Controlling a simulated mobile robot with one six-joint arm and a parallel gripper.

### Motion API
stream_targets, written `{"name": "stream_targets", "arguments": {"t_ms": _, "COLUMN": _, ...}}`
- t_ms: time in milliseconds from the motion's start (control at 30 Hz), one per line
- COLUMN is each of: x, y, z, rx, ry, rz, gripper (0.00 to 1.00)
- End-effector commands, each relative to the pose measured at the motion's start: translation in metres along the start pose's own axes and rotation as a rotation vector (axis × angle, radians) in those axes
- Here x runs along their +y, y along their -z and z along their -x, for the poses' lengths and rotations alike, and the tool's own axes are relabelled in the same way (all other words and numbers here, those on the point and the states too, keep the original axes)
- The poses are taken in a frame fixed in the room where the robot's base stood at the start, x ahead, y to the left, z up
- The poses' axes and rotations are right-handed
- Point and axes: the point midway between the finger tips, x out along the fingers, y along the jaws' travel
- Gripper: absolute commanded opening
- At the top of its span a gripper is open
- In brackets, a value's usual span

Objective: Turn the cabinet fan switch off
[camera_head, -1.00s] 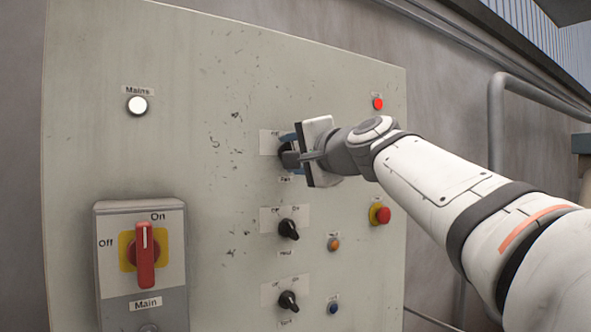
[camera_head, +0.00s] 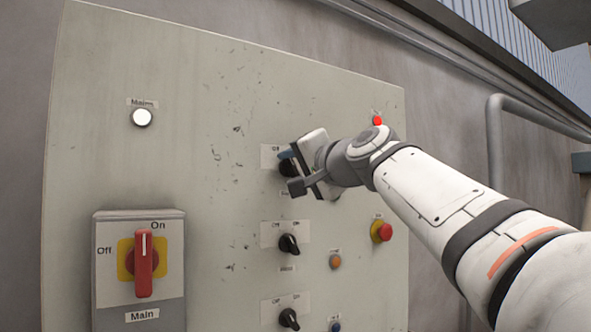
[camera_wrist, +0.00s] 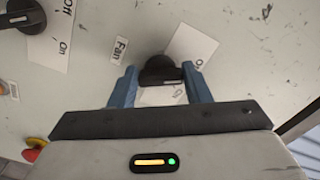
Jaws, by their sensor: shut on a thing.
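The fan switch is a black rotary knob (camera_wrist: 158,71) on a white label plate with an "On" mark, beside a "Fan" label (camera_wrist: 121,50). My gripper (camera_wrist: 162,78) has its blue fingers on either side of this knob and is shut on it. In the head view my gripper (camera_head: 291,171) is at the top knob of the column, tilted. It hides most of that knob (camera_head: 286,168) and part of its label, so I cannot read its exact setting there.
Two more black knobs (camera_head: 289,244) (camera_head: 289,319) sit below on the grey cabinet (camera_head: 210,200). A red emergency button (camera_head: 381,232), an orange button (camera_head: 336,262) and a lit red lamp (camera_head: 377,120) are to the right. The red main switch (camera_head: 143,262) stands upright at lower left.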

Motion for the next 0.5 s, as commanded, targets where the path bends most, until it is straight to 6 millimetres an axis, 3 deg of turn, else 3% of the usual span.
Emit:
{"name": "stream_targets", "arguments": {"t_ms": 33, "x": 0.0012, "y": -0.0011, "z": -0.0006, "rx": -0.003, "ry": -0.002, "rz": 0.001, "gripper": 0.21}}
{"name": "stream_targets", "arguments": {"t_ms": 67, "x": 0.0012, "y": -0.0011, "z": -0.0006, "rx": -0.003, "ry": -0.002, "rz": 0.001, "gripper": 0.44}}
{"name": "stream_targets", "arguments": {"t_ms": 100, "x": 0.0012, "y": -0.0011, "z": -0.0006, "rx": -0.003, "ry": -0.002, "rz": 0.001, "gripper": 0.48}}
{"name": "stream_targets", "arguments": {"t_ms": 300, "x": 0.001, "y": 0.0001, "z": 0.0001, "rx": -0.001, "ry": -0.002, "rz": 0.0, "gripper": 0.64}}
{"name": "stream_targets", "arguments": {"t_ms": 500, "x": 0.0006, "y": 0.0004, "z": 0.0004, "rx": 0.0, "ry": -0.001, "rz": 0.0, "gripper": 0.65}}
